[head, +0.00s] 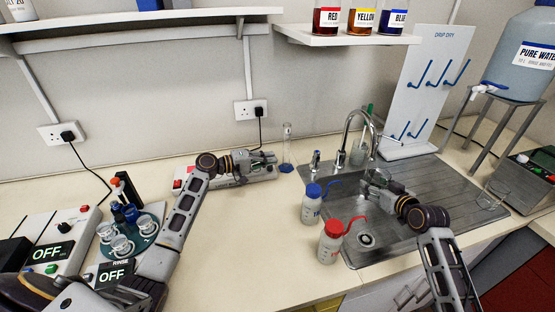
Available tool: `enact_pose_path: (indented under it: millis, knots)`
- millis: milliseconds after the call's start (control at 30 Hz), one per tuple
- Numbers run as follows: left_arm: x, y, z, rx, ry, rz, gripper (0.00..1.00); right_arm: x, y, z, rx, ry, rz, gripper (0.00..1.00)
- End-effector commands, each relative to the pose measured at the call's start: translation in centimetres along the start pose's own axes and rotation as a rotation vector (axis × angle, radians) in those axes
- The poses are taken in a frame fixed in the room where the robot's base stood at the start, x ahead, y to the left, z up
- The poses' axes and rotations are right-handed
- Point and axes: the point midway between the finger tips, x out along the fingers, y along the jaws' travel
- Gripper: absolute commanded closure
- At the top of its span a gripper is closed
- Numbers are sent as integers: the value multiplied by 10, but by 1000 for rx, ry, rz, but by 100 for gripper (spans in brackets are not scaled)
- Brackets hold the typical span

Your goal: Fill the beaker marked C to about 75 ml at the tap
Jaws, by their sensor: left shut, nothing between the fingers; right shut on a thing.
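My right gripper (374,180) is low over the sink basin, just below and right of the tap's spout. It is shut on what looks like a clear beaker, mostly hidden by the fingers; no letter or level can be read. The tap (349,122) is a curved metal spout at the back of the sink (340,187); no water stream can be made out. A clear glass vessel (493,196) stands on the drainboard at the right, its mark unreadable. My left gripper (270,157) is shut and empty over the back of the bench, left of a glass cylinder (287,150).
A blue-capped bottle (312,206) and a red-capped bottle (331,245) stand at the sink's left edge. A drying rack (418,85) stands behind the sink. A water container (525,60) stands at the right. The front middle bench is clear.

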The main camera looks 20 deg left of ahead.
Motion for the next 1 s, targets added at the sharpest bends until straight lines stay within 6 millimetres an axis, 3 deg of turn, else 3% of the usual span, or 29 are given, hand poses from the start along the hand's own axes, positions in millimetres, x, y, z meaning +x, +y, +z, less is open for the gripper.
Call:
enact_pose_path:
  millis: [800,1000]
  knots:
    - [94,1,0,0,0,2,100,0,0,-1,0,1,0,66]
    - [110,0,17,0,-1,0,100,0,0,-1,0,1,0,66]
